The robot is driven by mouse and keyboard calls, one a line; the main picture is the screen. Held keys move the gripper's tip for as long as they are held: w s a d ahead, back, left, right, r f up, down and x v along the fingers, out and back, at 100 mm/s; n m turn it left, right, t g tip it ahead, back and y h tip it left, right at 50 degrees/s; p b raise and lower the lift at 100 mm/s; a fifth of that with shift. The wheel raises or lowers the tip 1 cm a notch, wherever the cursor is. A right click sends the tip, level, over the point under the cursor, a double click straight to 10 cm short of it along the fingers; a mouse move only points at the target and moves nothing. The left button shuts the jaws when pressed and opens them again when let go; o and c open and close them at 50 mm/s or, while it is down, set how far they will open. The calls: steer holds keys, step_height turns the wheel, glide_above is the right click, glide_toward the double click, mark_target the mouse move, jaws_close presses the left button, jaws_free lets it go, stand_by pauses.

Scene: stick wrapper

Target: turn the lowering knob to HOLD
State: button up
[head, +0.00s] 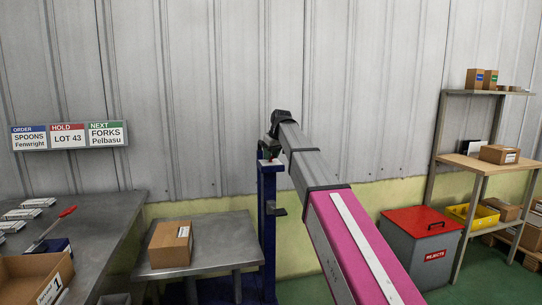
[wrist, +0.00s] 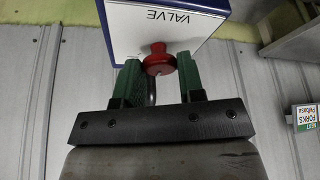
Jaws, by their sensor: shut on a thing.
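A red knob (wrist: 160,60) with a raised grip sits in front of a white panel (wrist: 165,22) marked VALVE, in the wrist view. In the head view my arm reaches out to my gripper (head: 267,152) at the top of a blue post (head: 268,225). The knob is mostly hidden there by my wrist. No HOLD mark on the valve is visible, so I cannot tell the knob's setting.
A grey table (head: 204,262) with a cardboard box (head: 171,244) stands left of the post. A longer bench (head: 100,215) is further left. A grey bin with a red lid (head: 421,221) and a shelf (head: 475,163) stand right. A sign (head: 68,136) hangs on the wall.

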steer(key=n+g+y, duration=0.1)
steer(key=n, duration=0.3)
steer(key=shift+w+n, duration=0.15)
steer(key=shift+n, duration=0.15)
steer(key=shift+w+d+n+g+y, duration=0.15)
steer(key=shift+n+g, duration=0.35)
steer(key=shift+n, duration=0.5)
steer(key=shift+s+a+n+g+y, duration=0.15)
steer(key=shift+n+g, duration=0.35)
steer(key=shift+n, duration=0.5)
steer(key=shift+d+n, duration=0.1)
steer(key=shift+n, duration=0.2)
steer(key=o, duration=0.9)
steer(key=v, duration=1)
steer(key=shift+w+d+r, duration=0.1)
steer(key=shift+d+r, duration=0.1)
steer(key=shift+r, duration=0.15)
